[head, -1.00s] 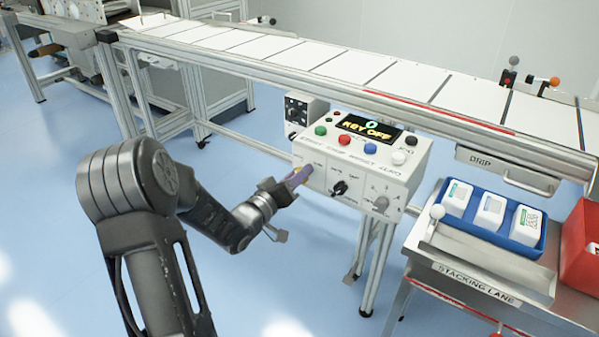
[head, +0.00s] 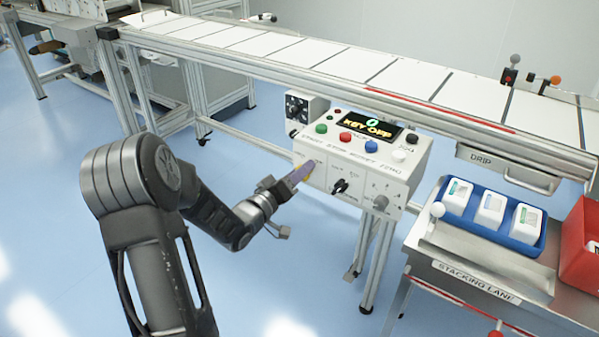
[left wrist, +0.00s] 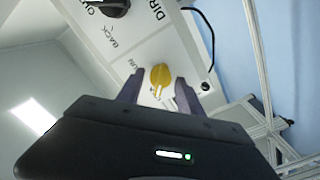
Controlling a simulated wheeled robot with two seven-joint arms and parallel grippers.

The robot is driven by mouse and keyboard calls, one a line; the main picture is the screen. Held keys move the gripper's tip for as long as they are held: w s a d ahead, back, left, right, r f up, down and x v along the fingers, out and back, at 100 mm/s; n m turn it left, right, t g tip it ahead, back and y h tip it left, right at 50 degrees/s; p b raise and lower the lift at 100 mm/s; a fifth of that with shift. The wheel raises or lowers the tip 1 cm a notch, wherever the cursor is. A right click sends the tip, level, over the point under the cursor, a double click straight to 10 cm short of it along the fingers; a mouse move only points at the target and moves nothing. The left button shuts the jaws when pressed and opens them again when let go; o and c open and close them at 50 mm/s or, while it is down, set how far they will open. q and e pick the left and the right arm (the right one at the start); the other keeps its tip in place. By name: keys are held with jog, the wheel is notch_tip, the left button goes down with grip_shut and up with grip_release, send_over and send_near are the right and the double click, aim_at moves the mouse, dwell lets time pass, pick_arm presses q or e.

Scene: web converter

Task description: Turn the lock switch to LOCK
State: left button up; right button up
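The lock switch is a yellow knob (left wrist: 161,75) on the front panel of the white control box (head: 388,178). Its lettering is partly hidden in the left wrist view. My left gripper (left wrist: 158,80) is open, with one finger on each side of the knob and small gaps visible between them. In the head view my left gripper (head: 303,172) is at the left end of the box front and hides most of the knob. The box's display (head: 368,127) reads KEY OFF. My right gripper is not in view.
A black selector (head: 340,186) sits right of the knob, and coloured buttons (head: 345,137) line the box top. A conveyor (head: 290,55) runs behind. A blue tray (head: 482,232) with white packs and a red bin (head: 570,262) stand at right.

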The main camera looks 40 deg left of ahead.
pick_arm(q)
jog(key=shift+o, duration=0.2)
jog(key=shift+s, duration=0.1)
jog(key=s, duration=0.7)
jog(key=shift+s+p, duration=0.3)
jog(key=shift+d, duration=0.1)
